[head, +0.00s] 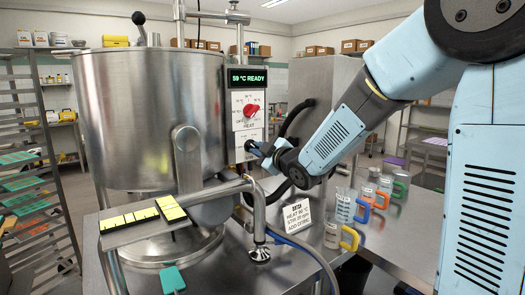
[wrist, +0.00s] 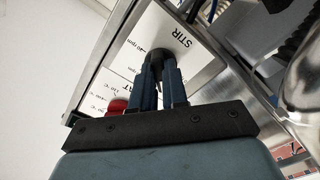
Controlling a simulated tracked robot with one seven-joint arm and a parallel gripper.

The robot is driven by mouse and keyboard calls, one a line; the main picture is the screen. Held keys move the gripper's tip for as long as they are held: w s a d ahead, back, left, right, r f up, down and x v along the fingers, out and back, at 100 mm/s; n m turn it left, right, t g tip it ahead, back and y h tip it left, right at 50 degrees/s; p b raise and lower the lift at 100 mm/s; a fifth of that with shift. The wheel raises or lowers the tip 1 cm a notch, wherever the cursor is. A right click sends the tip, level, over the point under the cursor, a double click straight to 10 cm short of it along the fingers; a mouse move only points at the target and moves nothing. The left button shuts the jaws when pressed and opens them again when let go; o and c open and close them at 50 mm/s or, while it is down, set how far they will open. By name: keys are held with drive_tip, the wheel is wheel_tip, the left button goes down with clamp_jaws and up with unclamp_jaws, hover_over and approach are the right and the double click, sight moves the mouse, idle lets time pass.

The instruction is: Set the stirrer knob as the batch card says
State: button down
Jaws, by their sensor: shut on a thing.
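The black stirrer knob (wrist: 157,56) sits on a white plate marked STIR in the wrist view. My gripper (wrist: 160,82) is shut on it, one blue finger on each side. The fingers hide part of the knob, and I cannot tell which mark it points to. In the head view my gripper (head: 254,148) reaches the lower panel below the red heat knob (head: 250,110). The batch card (head: 298,216) leans on the steel table; it has a HEAT line and a STIR line, but the small figures are hard to read.
The green display (head: 248,79) reads 59 °C READY. A large steel kettle (head: 150,120) stands left of the panel. Several measuring jugs with coloured handles, one blue-handled (head: 346,205), stand right of the card. A steel pipe and hoses run below the panel.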

drive_tip(key=m, duration=1.2)
drive_tip(key=shift+a+r+m, duration=0.15)
drive_tip(key=shift+r+m, duration=0.05)
drive_tip(key=shift+m, duration=1.5)
drive_tip(key=shift+w, duration=0.1)
drive_tip(key=c, duration=1.1)
unclamp_jaws()
drive_tip(key=shift+f, duration=0.1)
drive_tip(key=shift+c, duration=0.2)
